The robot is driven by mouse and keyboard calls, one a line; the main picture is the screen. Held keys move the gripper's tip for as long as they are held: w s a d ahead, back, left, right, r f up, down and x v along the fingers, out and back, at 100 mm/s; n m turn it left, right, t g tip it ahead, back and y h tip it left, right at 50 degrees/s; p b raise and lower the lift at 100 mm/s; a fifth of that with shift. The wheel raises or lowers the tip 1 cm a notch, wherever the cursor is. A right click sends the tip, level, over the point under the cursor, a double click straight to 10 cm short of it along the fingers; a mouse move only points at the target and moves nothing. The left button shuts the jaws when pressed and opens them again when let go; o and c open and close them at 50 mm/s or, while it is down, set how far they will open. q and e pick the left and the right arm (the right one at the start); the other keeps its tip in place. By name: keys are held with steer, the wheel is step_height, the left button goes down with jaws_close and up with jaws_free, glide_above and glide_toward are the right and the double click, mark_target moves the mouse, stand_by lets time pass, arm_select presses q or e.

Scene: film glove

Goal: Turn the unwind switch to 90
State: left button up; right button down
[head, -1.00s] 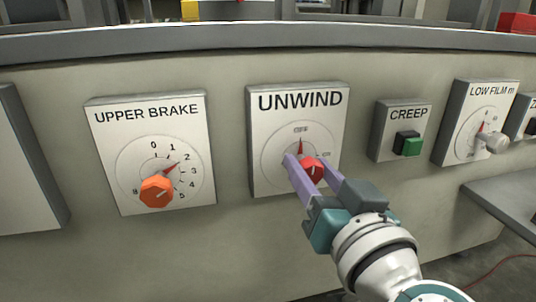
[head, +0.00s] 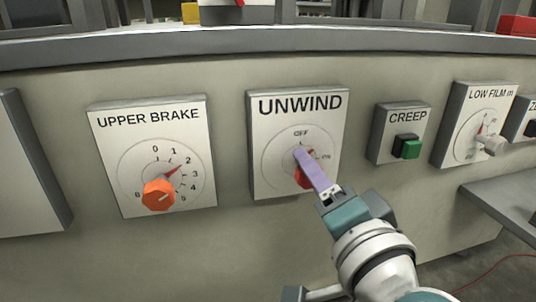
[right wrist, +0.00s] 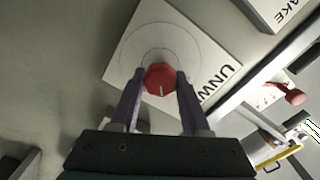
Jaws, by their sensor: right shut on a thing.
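The unwind switch is a red knob (head: 303,180) on a white plate (head: 265,180) labelled UNWIND, with OFF at the top of its dial and another mark, likely ON, at its right. My right gripper (head: 304,163) is shut on the knob, with one purple finger in front in the head view. That finger hides much of the knob and its pointer, so I cannot read the setting. In the right wrist view the red knob (right wrist: 160,78) sits between both fingers, its plate (right wrist: 120,60) behind it. My left gripper is not in view.
The UPPER BRAKE plate (head: 110,150) with an orange knob (head: 158,194) is to the left. The CREEP box with a green button (head: 410,149) and the LOW FILM dial (head: 470,130) are to the right. A grey shelf (head: 500,185) juts out at lower right.

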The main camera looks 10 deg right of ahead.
steer(key=m, duration=0.4)
steer(key=shift+f+m, duration=0.1)
steer(key=shift+m, duration=0.2)
steer(key=shift+m+b, duration=0.35)
steer(key=shift+m, duration=1.45)
steer(key=shift+c, duration=1.9)
jaws_free()
steer(key=s+p, duration=0.2)
steer(key=s, duration=0.8)
steer(key=shift+d, duration=0.15)
